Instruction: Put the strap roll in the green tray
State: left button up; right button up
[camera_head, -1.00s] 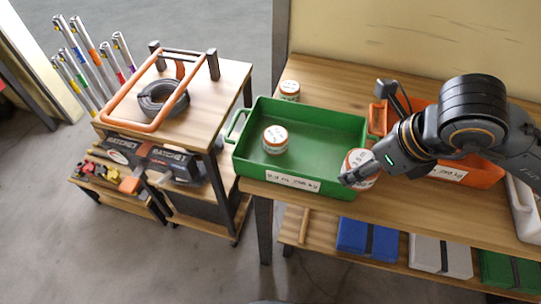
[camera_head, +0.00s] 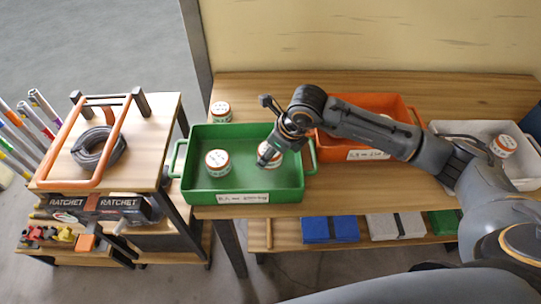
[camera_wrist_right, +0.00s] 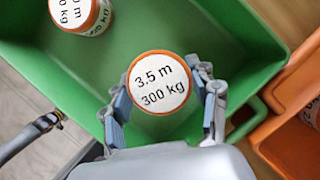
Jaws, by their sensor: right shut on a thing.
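A strap roll (camera_head: 268,158), white with an orange rim, is in my right gripper (camera_head: 273,152), over the right part of the green tray (camera_head: 230,188). In the wrist view the roll's top (camera_wrist_right: 160,85) reads "3.5 m 300 kg", and the fingers of my right gripper (camera_wrist_right: 165,100) are shut on its two sides. The green tray's floor (camera_wrist_right: 215,45) lies below it. I cannot tell whether the roll touches the floor. Another similar roll (camera_head: 217,162) stands inside the tray to the left. My left gripper is not in view.
A strap roll (camera_head: 220,112) stands on the wooden table behind the green tray. An orange tray (camera_head: 340,128) is to its right, and a white tray (camera_head: 520,172) with a roll farther right. A cart (camera_head: 155,125) with a black coil (camera_head: 98,147) stands at left.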

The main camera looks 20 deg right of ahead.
notch_tip(320, 180, down, 2)
jog(key=shift+s+f+p, duration=0.1)
jog(key=shift+p, duration=0.5)
jog(key=shift+f, duration=0.2)
jog(key=shift+f, duration=0.1)
jog(key=shift+f+b, duration=0.15)
jog(key=shift+b, duration=0.2)
jog(key=o, duration=1.3)
